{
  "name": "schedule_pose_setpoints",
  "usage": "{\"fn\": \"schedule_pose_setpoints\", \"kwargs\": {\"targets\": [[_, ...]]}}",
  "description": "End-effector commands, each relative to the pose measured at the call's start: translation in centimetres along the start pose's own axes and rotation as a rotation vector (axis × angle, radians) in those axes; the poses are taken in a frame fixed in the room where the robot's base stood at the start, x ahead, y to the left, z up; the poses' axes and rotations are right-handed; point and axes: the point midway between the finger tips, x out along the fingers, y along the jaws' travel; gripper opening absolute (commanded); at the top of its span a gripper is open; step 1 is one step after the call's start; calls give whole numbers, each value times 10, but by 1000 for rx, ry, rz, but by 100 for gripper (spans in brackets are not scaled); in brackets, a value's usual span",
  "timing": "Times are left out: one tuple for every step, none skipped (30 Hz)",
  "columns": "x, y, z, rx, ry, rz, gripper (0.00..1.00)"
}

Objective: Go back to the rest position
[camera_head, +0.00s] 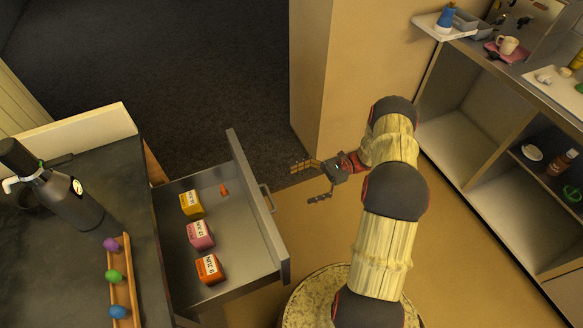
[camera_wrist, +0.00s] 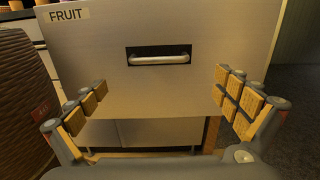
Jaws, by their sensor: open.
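My gripper (camera_head: 308,182) is open and empty in the head view. It hangs to the right of the open drawer (camera_head: 283,240), apart from its front. In the wrist view my gripper's two padded fingers (camera_wrist: 168,100) are spread wide. Between and beyond them is the drawer front (camera_wrist: 210,40) with a bar handle (camera_wrist: 160,59) and a FRUIT label (camera_wrist: 69,14). The handle also shows in the head view (camera_head: 267,197). No finger touches the handle.
The drawer holds a yellow box (camera_head: 191,204), a pink box (camera_head: 200,235), an orange box (camera_head: 209,269) and a small orange item (camera_head: 224,189). A dark bottle (camera_head: 70,198) and a wooden rack (camera_head: 125,270) are on the left counter. Shelving (camera_head: 470,130) stands right; a wall (camera_head: 350,70) rises behind my gripper.

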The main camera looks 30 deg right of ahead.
Motion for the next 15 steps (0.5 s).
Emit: {"fn": "schedule_pose_setpoints", "kwargs": {"targets": [[0,0,0,0,0,0,100],[0,0,0,0,0,0,100],[0,0,0,0,0,0,100],[0,0,0,0,0,0,100],[0,0,0,0,0,0,100],[0,0,0,-1,0,0,100],[0,0,0,-5,0,0,100],[0,0,-2,-10,7,-2,100],[0,-1,-6,-18,21,-4,100],[0,-1,-10,-23,36,-2,100],[0,1,-15,-28,56,3,100],[2,7,-24,-27,80,16,100],[4,14,-30,-24,96,26,100],[7,21,-36,-19,112,40,100],[10,32,-44,-13,135,61,100]]}}
